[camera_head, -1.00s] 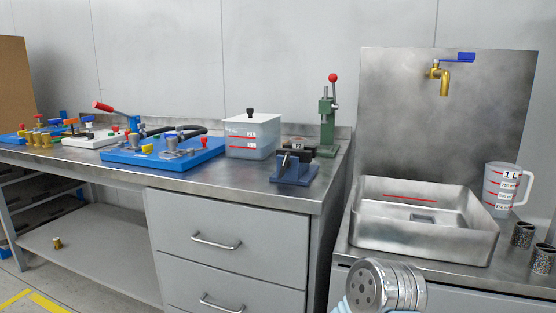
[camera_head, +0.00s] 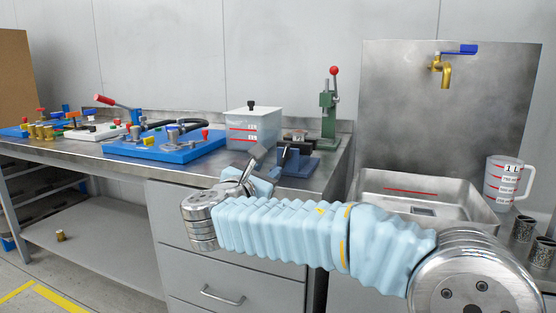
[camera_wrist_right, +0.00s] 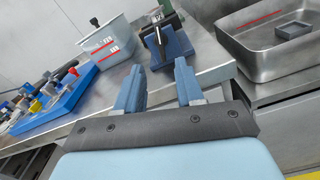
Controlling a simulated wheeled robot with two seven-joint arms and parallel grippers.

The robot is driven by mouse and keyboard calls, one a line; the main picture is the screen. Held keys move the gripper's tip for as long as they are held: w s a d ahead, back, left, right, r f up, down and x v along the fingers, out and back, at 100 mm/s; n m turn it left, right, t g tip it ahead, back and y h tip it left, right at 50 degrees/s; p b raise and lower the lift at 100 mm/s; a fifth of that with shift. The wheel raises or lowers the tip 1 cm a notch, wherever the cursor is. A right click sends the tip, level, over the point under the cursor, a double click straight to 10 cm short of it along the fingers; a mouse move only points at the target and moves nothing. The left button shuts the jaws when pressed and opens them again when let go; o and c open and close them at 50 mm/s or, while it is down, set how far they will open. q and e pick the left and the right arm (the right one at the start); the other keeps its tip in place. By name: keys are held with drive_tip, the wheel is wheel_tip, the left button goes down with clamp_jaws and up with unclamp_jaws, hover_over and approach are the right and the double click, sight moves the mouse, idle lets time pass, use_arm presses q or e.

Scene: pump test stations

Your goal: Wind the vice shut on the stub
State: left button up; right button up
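The small blue bench vice (camera_head: 301,168) stands near the right front corner of the steel bench, partly hidden behind my right gripper in the head view. In the right wrist view the vice (camera_wrist_right: 174,46) is just beyond the fingertips, with a thin metal screw or handle (camera_wrist_right: 157,32) at its near side. I cannot make out a stub clearly in its jaws. My right gripper (camera_head: 266,160) is at the bench's front edge, short of the vice. Its two fingers stand apart with nothing between them in the wrist view (camera_wrist_right: 158,72). My left gripper is not in view.
A translucent tank (camera_head: 253,128) stands left of the vice and a green lever press (camera_head: 328,118) behind it. A blue fixture board (camera_head: 165,147) lies further left. A steel sink (camera_head: 390,184) is right, across a gap. Drawers (camera_head: 222,270) sit below the bench edge.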

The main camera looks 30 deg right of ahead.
sight(283, 157)
drive_tip(key=p+x, duration=0.1)
drive_tip(key=x, duration=1)
drive_tip(key=shift+a, duration=0.1)
drive_tip(key=shift+c, duration=0.3)
drive_tip(key=shift+f, duration=0.1)
clamp_jaws()
